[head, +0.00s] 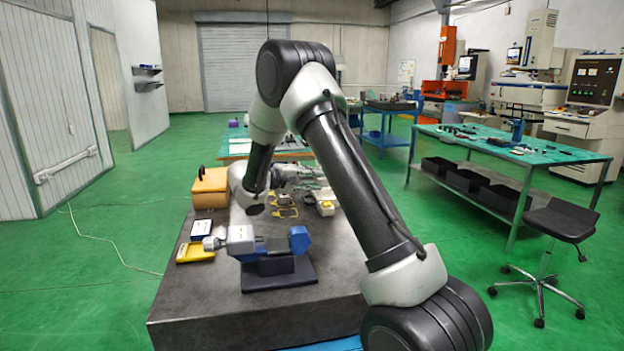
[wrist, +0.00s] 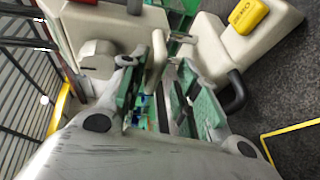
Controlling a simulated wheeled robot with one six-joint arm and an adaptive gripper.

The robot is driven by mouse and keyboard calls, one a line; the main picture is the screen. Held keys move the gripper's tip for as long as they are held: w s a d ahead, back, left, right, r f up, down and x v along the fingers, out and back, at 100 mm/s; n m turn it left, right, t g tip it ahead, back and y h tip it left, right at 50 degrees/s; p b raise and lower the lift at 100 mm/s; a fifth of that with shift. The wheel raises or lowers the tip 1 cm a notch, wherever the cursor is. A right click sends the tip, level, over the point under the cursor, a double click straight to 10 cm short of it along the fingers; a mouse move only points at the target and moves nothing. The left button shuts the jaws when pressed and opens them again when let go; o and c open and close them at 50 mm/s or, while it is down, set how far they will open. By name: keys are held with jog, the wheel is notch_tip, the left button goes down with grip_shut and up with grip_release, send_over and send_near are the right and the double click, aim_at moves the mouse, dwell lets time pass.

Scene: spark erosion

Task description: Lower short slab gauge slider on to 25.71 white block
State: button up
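In the wrist view, my gripper (wrist: 158,80) has its two green-padded fingers apart. A thin upright pale piece (wrist: 156,58) shows between the fingertips, and I see no clear contact with it. A pale body with a yellow label (wrist: 249,14) lies to the right, its lettering too small to read. A grey rounded part (wrist: 96,58) on a pale body is at the left. In the head view, a white block with a yellow top (head: 326,206) sits beyond my arm. I cannot tell which pale part is the gauge slider, and my arm hides part of the area.
On the dark slab table (head: 190,300) stand a blue and grey instrument (head: 242,240) on a black base, a yellow case (head: 195,252) and a wooden box (head: 210,188). Yellow-edged frames (head: 284,212) lie near my wrist. The table's front left is clear.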

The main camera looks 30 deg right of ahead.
jog(key=shift+a, duration=0.1)
jog(key=v, duration=1.2)
jog(key=s+d+r+m+g+y, duration=0.15)
jog(key=s+d+r+y, duration=0.25)
jog(key=s, duration=0.6)
jog(key=s+d+r+g+y, duration=0.2)
jog(key=s+d+r+y, duration=0.15)
jog(key=s, duration=0.75)
jog(key=s+a+f+t+y, duration=0.1)
jog(key=s+a+t+y, duration=0.1)
jog(key=s, duration=0.7)
jog(key=s+a+n+t+y, duration=0.1)
jog(key=s+a+t+y, duration=0.2)
jog(key=s+y, duration=0.3)
jog(key=s+t, duration=0.1)
jog(key=s, duration=0.2)
jog(key=shift+a+f, duration=0.25)
jog(key=shift+f, duration=0.15)
